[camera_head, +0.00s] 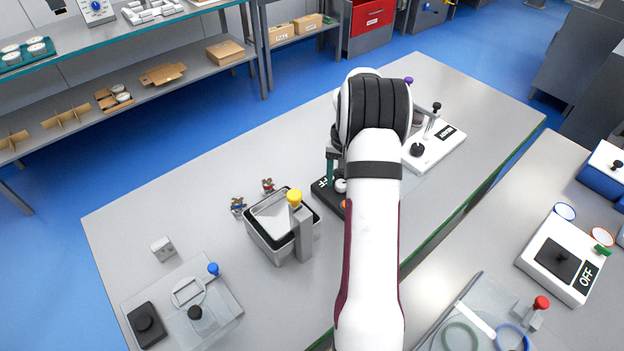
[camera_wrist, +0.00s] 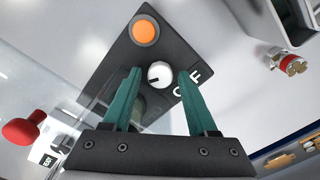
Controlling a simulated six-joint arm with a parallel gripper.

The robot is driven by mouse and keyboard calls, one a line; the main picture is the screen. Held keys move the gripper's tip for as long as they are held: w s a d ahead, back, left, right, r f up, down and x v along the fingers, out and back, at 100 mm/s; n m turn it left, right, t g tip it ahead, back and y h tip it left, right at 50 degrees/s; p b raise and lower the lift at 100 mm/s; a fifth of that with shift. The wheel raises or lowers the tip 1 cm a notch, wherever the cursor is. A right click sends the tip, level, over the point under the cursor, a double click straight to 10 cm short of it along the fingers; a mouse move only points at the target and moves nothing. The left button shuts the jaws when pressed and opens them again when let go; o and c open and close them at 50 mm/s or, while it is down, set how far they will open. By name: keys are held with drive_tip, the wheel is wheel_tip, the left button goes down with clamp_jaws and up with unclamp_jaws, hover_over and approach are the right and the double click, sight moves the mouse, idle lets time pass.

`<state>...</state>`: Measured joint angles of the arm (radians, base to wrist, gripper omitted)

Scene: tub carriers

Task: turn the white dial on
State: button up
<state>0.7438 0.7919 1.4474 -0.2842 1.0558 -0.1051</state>
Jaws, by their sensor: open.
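The white dial (camera_wrist: 160,75) is a small round knob with a dark pointer line, on a black panel (camera_wrist: 105,92). The panel has an orange button (camera_wrist: 145,31) and white lettering beside the dial that seems to read OFF. In the head view the dial (camera_head: 341,186) shows just left of my arm, and the arm hides much of the panel. My gripper (camera_wrist: 160,80) has teal fingers, open, one on each side of the dial in the wrist view. A gap shows on both sides, and I cannot tell how far above the dial the fingertips are.
A metal tub (camera_head: 262,246) with a yellow-knobbed post (camera_head: 303,235) stands left of the panel. A white base (camera_head: 437,147) with a black lever stands to the right. The table's (camera_head: 160,205) far left is clear.

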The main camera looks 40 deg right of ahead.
drive_tip(key=m, duration=0.4)
drive_tip(key=shift+m, duration=0.4)
drive_tip(key=m, duration=0.5)
wheel_tip(320, 180, up, 16)
drive_tip(key=s+a+r+n+y, duration=0.1)
drive_tip(key=s+a+r+n, duration=0.2)
drive_tip(key=a, duration=0.9)
drive_tip(key=s+a+r+n, duration=0.1)
drive_tip(key=s+a+n, duration=0.3)
drive_tip(key=a, duration=0.7)
drive_tip(key=w+d+f, duration=0.2)
drive_tip(key=d, duration=0.6)
drive_tip(key=w+d+f+m+h, duration=0.1)
drive_tip(key=w+d, duration=0.2)
drive_tip(key=d, duration=0.4)
drive_tip(key=w+d+f, duration=0.2)
drive_tip(key=d, duration=0.6)
wheel_tip(320, 180, down, 15)
drive_tip(key=shift+f, duration=0.1)
clamp_jaws()
